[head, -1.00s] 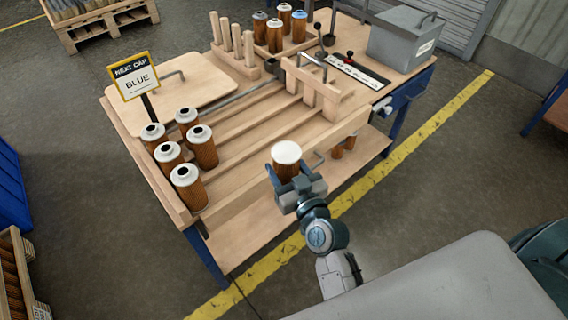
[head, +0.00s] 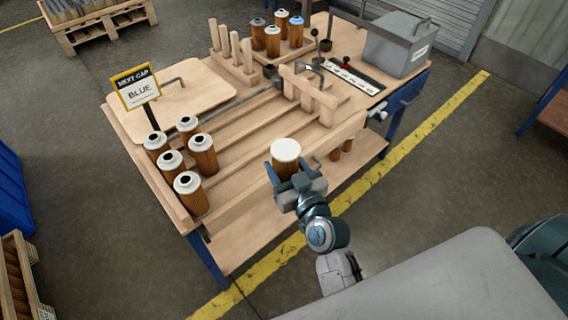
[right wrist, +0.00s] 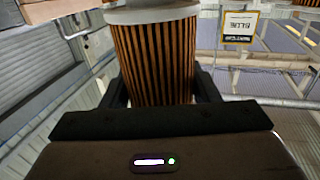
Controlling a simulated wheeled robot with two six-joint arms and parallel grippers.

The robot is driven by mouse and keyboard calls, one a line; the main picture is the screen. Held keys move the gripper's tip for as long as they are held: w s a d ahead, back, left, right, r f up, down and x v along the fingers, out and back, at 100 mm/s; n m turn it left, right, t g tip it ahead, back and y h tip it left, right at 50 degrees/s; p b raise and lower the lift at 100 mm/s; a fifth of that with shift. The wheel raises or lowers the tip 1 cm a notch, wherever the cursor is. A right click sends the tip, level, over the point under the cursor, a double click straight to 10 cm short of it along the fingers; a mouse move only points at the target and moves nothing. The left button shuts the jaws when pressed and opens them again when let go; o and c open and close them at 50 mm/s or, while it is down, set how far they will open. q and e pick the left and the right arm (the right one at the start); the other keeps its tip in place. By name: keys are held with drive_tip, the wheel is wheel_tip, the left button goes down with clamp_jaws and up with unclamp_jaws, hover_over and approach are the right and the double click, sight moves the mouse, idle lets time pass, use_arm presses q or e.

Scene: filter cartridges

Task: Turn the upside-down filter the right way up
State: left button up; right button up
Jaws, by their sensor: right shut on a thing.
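My right gripper (head: 285,178) is shut on a filter (head: 285,150) with a brown pleated body. It holds the filter in the air in front of the workbench's near edge. The end facing up is a plain white disc with no dark hole showing. In the right wrist view the pleated filter (right wrist: 158,60) sits between the two dark fingers (right wrist: 158,88), with a white cap at the picture's top edge. The filter's other end is hidden. My left gripper is not in view.
Several white-capped filters with dark top holes (head: 187,183) stand at the bench's left end. A sign reading "NEXT CAP BLUE" (head: 137,88) stands behind them. Wooden rails, a wooden bridge (head: 308,95), pegs (head: 233,52), more filters (head: 272,42) and a grey box (head: 398,45) occupy the bench.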

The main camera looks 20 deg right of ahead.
drive_tip(key=s+d+b, duration=0.1)
drive_tip(key=s+b, duration=0.3)
drive_tip(key=s, duration=1.1)
drive_tip(key=shift+s+d, duration=0.15)
drive_tip(key=shift+s, duration=0.1)
drive_tip(key=m+p, duration=0.2)
drive_tip(key=m, duration=0.5)
